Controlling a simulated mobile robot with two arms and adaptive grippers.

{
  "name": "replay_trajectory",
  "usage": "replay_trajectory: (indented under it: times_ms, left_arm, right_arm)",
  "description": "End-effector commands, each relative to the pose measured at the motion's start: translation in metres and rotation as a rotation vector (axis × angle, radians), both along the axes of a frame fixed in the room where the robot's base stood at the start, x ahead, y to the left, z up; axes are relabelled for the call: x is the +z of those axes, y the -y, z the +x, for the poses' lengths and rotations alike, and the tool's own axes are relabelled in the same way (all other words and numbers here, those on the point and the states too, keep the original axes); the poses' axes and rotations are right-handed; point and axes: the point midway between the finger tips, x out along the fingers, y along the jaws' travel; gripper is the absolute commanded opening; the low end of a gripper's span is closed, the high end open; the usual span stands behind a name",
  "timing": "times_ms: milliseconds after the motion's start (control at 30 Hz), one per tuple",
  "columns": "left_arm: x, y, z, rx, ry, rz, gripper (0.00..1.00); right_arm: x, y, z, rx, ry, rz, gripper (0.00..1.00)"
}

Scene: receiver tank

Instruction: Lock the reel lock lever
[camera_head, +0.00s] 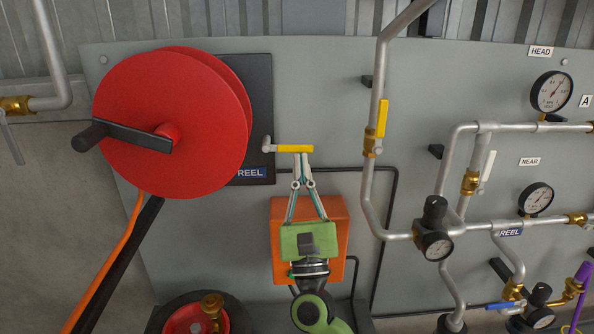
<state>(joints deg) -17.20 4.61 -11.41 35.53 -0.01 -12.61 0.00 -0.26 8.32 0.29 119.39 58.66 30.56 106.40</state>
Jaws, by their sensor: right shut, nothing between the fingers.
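The reel lock lever (293,149) has a yellow handle that points right, roughly horizontal, from a small grey pivot beside the reel's dark backing plate. The large red reel (165,120) is to its left, with a black crank across its face. My right gripper (302,157) reaches up from below, and its shut fingertips are just under the right part of the yellow handle, with nothing between them. I cannot tell whether the tips touch the lever. My left gripper is not in view.
An orange box (338,244) is behind my right gripper. A vertical grey pipe (371,190) with a yellow-handled valve (382,119) stands to the right. Further right are gauges (552,91) and more pipes. An orange hose (104,262) hangs below the reel.

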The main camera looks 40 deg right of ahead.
Motion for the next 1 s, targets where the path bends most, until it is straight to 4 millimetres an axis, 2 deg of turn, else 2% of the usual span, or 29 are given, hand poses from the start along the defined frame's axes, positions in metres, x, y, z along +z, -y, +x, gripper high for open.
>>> replay_trajectory:
  times_ms: [33,200,500,1000]
  left_arm:
    - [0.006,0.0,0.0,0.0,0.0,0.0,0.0]
    - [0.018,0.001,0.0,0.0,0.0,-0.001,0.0]
    - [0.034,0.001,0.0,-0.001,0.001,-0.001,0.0]
    - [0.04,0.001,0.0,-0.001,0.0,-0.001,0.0]
  right_arm:
    - [0.007,0.002,-0.002,-0.001,-0.022,-0.043,0.0]
    - [0.017,0.005,-0.003,-0.001,-0.095,-0.16,0.0]
    - [0.029,0.007,-0.004,-0.001,-0.188,-0.307,0.0]
    - [0.032,0.008,-0.004,-0.001,-0.227,-0.371,0.0]
